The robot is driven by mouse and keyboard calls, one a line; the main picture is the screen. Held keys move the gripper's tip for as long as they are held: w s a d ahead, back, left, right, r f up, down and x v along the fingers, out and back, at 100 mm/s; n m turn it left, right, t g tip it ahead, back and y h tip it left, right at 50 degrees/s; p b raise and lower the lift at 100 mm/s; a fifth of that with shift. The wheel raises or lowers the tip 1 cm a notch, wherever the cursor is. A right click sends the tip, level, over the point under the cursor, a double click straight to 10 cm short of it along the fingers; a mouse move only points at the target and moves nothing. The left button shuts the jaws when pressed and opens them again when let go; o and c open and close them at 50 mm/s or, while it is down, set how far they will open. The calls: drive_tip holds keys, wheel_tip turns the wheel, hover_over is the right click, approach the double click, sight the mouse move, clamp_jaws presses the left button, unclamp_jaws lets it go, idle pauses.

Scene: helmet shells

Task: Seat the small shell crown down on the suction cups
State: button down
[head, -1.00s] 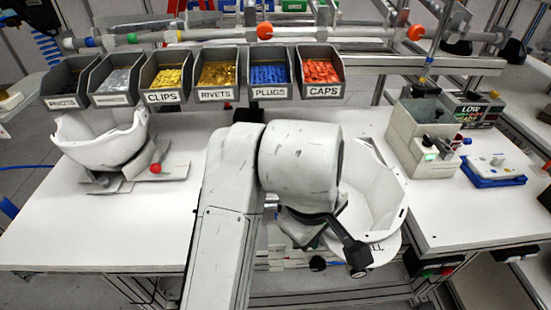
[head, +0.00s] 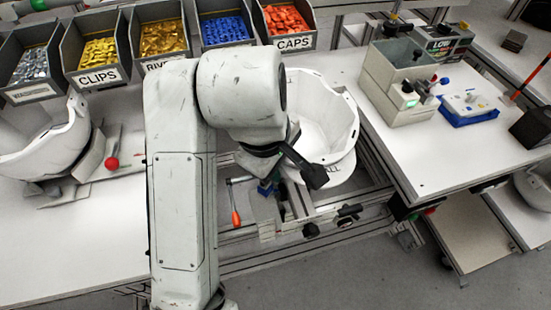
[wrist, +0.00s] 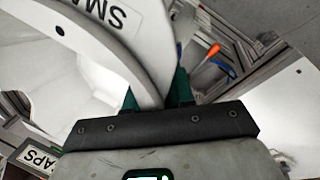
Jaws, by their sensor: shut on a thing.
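The small shell (head: 322,115) is a white bowl with its open side up in the head view, right of my arm. Part of its label reads "ALL". In the wrist view its curved rim (wrist: 112,45) with the letters "SMA" runs between the dark green fingers. My gripper (wrist: 157,92) is shut on this rim; in the head view it is mostly hidden behind my arm. The shell is over the gap at the table's front. I cannot make out the suction cups; the shell and arm may cover them.
A clamp with an orange handle (head: 236,216) stands just left of the shell, low in the gap. Another white shell (head: 48,145) rests on a stand with a red knob at left. Parts bins (head: 285,22) line the back. A grey box (head: 398,82) and blue tray (head: 469,108) stand right.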

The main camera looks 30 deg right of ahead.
drive_tip(key=shift+s+r+p, duration=0.1)
drive_tip(key=shift+r+p, duration=0.05)
drive_tip(key=shift+p, duration=0.15)
drive_tip(key=shift+w+d+f, duration=0.15)
drive_tip(key=shift+w+f, duration=0.05)
drive_tip(key=shift+w+d+f, duration=0.3)
drive_tip(key=shift+w+f, duration=0.1)
drive_tip(key=shift+w, duration=0.45)
drive_tip(key=shift+w+d+f, duration=0.25)
drive_tip(key=shift+w+f, duration=0.1)
drive_tip(key=shift+w, duration=0.55)
drive_tip(key=shift+w+d+f, duration=0.3)
drive_tip(key=shift+w+f, duration=0.1)
drive_tip(key=shift+w, duration=0.45)
drive_tip(key=shift+f+b, duration=1.05)
drive_tip(key=shift+f, duration=1)
drive_tip(key=c, duration=0.9)
unclamp_jaws()
drive_tip(key=shift+f, duration=0.15)
drive_tip(key=shift+a, duration=0.1)
drive_tip(key=p+v, duration=0.1)
drive_tip(key=v, duration=1)
